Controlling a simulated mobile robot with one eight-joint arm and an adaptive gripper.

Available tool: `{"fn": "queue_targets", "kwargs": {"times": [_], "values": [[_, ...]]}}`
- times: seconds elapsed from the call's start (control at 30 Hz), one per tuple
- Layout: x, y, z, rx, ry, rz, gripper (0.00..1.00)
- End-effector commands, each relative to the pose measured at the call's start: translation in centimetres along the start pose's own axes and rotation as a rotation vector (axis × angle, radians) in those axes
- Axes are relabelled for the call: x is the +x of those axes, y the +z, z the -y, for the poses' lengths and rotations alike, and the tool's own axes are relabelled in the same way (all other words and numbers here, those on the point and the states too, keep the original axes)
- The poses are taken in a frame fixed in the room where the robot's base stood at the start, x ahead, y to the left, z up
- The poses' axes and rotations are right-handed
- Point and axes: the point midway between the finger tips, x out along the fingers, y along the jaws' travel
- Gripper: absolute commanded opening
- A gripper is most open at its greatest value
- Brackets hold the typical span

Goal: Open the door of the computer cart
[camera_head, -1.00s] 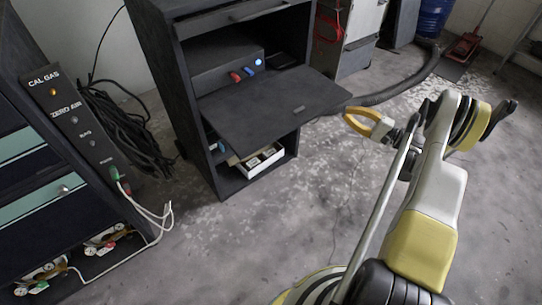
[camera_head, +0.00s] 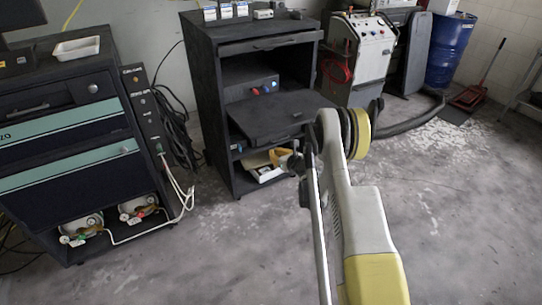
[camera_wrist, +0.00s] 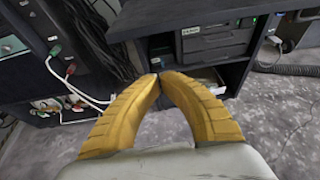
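The computer cart (camera_head: 213,75) is a dark open-fronted cabinet, left of centre in the head view. A flat dark panel with a small handle, seemingly its fold-down door (camera_head: 262,118), sticks out level from its front. Above the panel is a bay with a dark computer box (camera_head: 245,88).
A teal-striped black cabinet (camera_head: 60,128) with hoses and gauges stands left. A white machine (camera_head: 368,50) and blue barrel (camera_head: 447,45) stand behind at right. A thick black hose (camera_head: 405,124) lies on the floor. The right foreground floor is clear.

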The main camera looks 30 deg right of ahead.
Motion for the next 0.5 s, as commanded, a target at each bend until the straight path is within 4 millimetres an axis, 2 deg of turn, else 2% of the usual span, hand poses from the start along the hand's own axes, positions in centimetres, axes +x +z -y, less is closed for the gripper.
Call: {"fn": "queue_targets", "kwargs": {"times": [0.1,0.37,0.4,0.5], "values": [[2.8,-0.4,-0.2,-0.002,0.003,-0.001,0.0],[8.3,-0.4,-0.1,-0.002,0.003,-0.001,0.0],[7.6,0.7,0.0,-0.001,0.001,0.0,0.0],[7.0,2.0,-0.1,-0.001,0.002,-0.001,0.0]]}}
